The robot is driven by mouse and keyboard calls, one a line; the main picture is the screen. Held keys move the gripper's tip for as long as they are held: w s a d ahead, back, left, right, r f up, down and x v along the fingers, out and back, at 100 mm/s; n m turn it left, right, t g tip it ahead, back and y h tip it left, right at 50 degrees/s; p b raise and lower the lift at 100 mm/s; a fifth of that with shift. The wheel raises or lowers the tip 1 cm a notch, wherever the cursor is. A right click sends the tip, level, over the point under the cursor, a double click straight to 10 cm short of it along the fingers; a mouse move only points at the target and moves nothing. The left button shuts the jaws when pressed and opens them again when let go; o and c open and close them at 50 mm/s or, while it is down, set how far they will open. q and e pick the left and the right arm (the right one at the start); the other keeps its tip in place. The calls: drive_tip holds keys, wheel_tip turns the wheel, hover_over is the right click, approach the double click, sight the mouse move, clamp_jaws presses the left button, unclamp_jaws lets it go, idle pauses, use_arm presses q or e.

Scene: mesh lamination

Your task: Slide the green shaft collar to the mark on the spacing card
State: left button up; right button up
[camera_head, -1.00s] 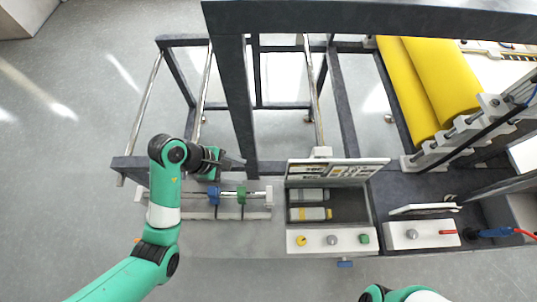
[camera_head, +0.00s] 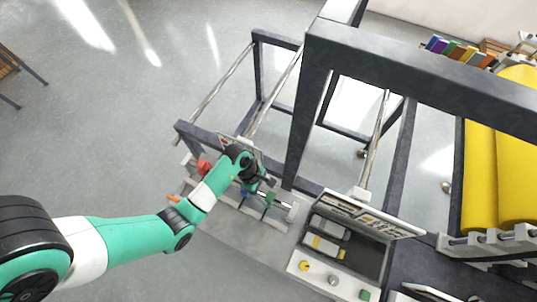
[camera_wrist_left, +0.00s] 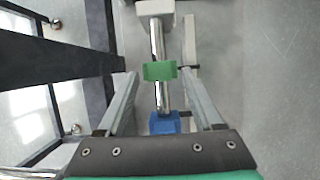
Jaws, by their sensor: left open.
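The green shaft collar (camera_head: 269,199) sits on a shiny horizontal shaft; it also shows in the left wrist view (camera_wrist_left: 160,71). A blue collar (camera_head: 244,190) is on the same shaft, nearer the wrist in the left wrist view (camera_wrist_left: 164,123). My left gripper (camera_head: 266,183) is over the shaft. In the left wrist view its open fingers (camera_wrist_left: 158,74) lie either side of the shaft, tips about level with the green collar and apart from it. I cannot make out the spacing card or its mark. My right gripper is out of view.
A red collar or block (camera_head: 204,167) is left of the blue collar. A dark frame post (camera_head: 305,120) rises close behind. Yellow rolls (camera_head: 482,165) are at far right.

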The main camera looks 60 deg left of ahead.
use_arm(q)
drive_tip(key=shift+x, duration=1.05)
clamp_jaws()
drive_tip(key=shift+r, duration=0.1)
idle(0.5)
